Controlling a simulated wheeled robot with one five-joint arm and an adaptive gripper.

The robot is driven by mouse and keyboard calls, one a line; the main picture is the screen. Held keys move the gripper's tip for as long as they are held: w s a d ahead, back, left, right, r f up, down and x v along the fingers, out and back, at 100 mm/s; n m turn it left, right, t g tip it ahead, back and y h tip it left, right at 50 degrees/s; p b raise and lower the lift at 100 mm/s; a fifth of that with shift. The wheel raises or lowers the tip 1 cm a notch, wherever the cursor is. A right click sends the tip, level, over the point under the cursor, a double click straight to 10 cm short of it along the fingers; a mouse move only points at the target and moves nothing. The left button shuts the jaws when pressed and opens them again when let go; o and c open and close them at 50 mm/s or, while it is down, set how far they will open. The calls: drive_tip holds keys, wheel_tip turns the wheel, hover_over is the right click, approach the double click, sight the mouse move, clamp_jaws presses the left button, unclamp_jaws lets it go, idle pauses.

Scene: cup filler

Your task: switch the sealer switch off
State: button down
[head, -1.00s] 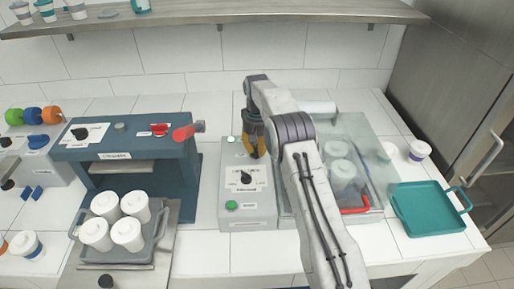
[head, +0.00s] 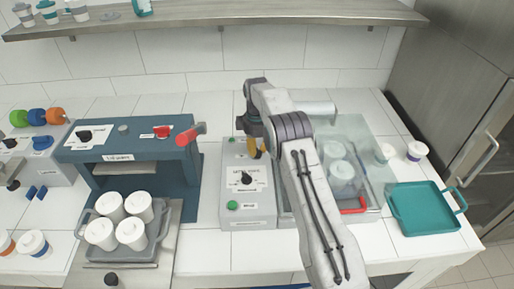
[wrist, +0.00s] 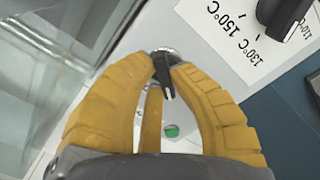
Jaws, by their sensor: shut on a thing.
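The sealer (head: 262,207) is a grey machine with a clear-covered chamber on its right. In the wrist view the sealer switch (wrist: 163,72) is a small black lever on a round metal base. My gripper (wrist: 164,68) has its yellow fingertips shut on this lever from both sides. A green lamp (wrist: 171,131) shows just below the switch there. In the head view my gripper (head: 257,150) is low over the back of the sealer's panel, and it and my arm hide the switch.
The sealer's panel also bears a black temperature knob (head: 246,178) and a green button (head: 233,205). To the left is a blue lid press (head: 135,143) with a tray of white cups. A teal tray (head: 424,226) lies at the right. A shelf (head: 300,15) hangs behind.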

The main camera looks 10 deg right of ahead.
drive_tip(key=n, duration=0.7)
drive_tip(key=shift+a+f, duration=0.1)
drive_tip(key=shift+a, duration=0.05)
idle(0.4)
drive_tip(key=c, duration=1.1)
unclamp_jaws()
drive_tip(key=shift+w, duration=0.1)
drive_tip(key=shift+r, duration=3.8)
